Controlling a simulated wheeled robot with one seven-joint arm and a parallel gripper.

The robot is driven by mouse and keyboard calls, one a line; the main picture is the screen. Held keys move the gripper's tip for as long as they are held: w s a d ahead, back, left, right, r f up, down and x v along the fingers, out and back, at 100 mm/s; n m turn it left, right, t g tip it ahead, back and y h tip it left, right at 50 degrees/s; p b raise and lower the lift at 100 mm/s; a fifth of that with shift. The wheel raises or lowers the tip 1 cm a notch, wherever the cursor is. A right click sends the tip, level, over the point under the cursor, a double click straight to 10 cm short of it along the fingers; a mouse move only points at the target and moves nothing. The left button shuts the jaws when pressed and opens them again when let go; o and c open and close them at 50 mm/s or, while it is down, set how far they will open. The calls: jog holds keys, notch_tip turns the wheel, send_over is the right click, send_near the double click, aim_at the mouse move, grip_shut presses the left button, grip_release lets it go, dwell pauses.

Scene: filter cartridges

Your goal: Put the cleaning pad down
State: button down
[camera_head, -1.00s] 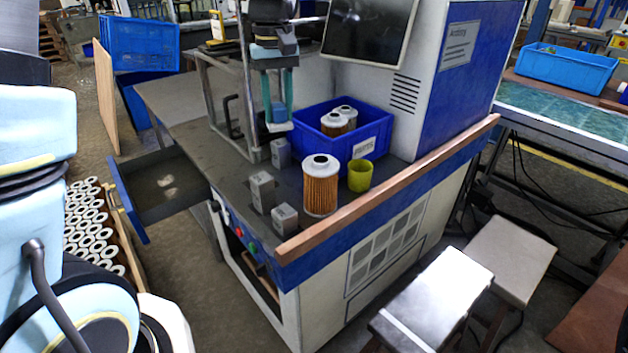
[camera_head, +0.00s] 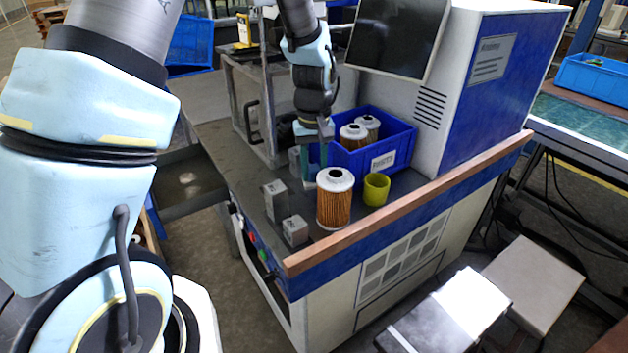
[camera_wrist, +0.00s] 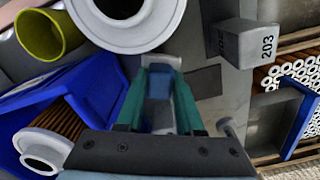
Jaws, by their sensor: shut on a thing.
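My gripper (camera_head: 315,168) is low over the workbench, just behind and left of the standing filter cartridge (camera_head: 334,205). In the wrist view, the two teal fingers of my gripper (camera_wrist: 161,75) are shut on the cleaning pad (camera_wrist: 159,88), a small blue and pale grey block. The pad is mostly hidden in the head view. The cartridge's white cap (camera_wrist: 120,12) shows just beyond the fingertips in the wrist view. I cannot tell whether the pad touches the bench.
A blue bin (camera_head: 398,148) with two cartridges stands behind right. A yellow-green cup (camera_head: 376,190) is beside the standing cartridge. Grey blocks (camera_head: 275,202) stand at the bench's left; one (camera_wrist: 250,44) is marked 203. A wooden rail (camera_head: 420,200) edges the front. An open drawer (camera_head: 185,185) juts left.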

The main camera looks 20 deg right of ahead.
aim_at(314, 184)
jog(key=shift+f+p, duration=0.4)
jog(key=shift+f, duration=1.7)
jog(key=c, duration=0.5)
grip_release()
jog(key=shift+f, duration=0.1)
notch_tip(314, 184, up, 12)
jog(key=shift+r+b, duration=0.15)
jog(key=shift+b, duration=1)
